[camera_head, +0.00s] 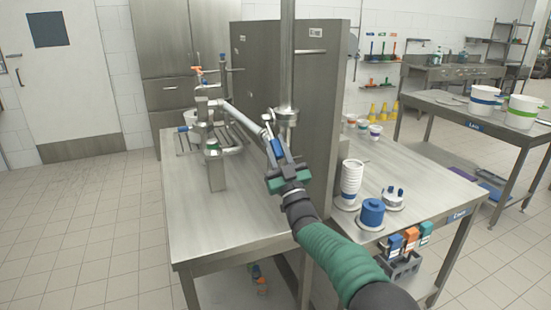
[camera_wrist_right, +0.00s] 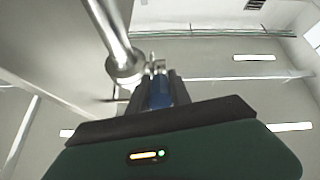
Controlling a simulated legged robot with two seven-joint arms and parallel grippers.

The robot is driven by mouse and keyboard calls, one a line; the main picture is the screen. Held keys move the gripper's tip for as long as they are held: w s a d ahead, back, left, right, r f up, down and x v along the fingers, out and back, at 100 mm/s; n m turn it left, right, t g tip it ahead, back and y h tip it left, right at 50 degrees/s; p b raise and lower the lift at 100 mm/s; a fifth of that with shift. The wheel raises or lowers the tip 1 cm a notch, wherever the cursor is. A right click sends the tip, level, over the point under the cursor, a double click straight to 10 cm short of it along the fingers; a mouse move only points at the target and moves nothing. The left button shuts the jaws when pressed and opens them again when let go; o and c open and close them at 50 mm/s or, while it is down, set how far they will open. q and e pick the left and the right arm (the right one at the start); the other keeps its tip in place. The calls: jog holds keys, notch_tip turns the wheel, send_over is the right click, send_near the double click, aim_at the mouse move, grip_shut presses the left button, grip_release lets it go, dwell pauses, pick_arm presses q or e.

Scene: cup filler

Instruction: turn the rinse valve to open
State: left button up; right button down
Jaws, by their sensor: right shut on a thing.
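My right gripper (camera_head: 273,140) reaches up from the lower right to the end of a slanting steel pipe (camera_head: 243,119) on the filler. It is shut on a blue valve handle (camera_head: 277,148). In the right wrist view the blue handle (camera_wrist_right: 160,92) sits between the two dark fingers (camera_wrist_right: 160,88), below a steel pipe and round fitting (camera_wrist_right: 124,66). The fingers partly hide the handle, and I cannot tell from its angle whether the valve is open. My left gripper is not in view.
A vertical steel post (camera_head: 287,60) stands close by the gripper, before a tall steel panel (camera_head: 320,90). The filler's pipework (camera_head: 214,110) has orange, blue and green parts. Stacked white cups (camera_head: 351,180) and a blue container (camera_head: 372,212) stand right of the arm. The front tabletop (camera_head: 215,220) is clear.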

jog(key=shift+f, duration=0.25)
jog(key=c, duration=1.5)
grip_release()
jog(key=shift+c, duration=0.2)
jog(key=o, duration=0.4)
jog(key=shift+s+r, duration=0.1)
jog(key=shift+r, duration=0.05)
jog(key=shift+c, duration=0.2)
jog(key=b+v, duration=0.1)
jog(key=v, duration=1.5)
jog(key=shift+s+f+b, duration=0.25)
jog(key=shift+f+b, duration=0.1)
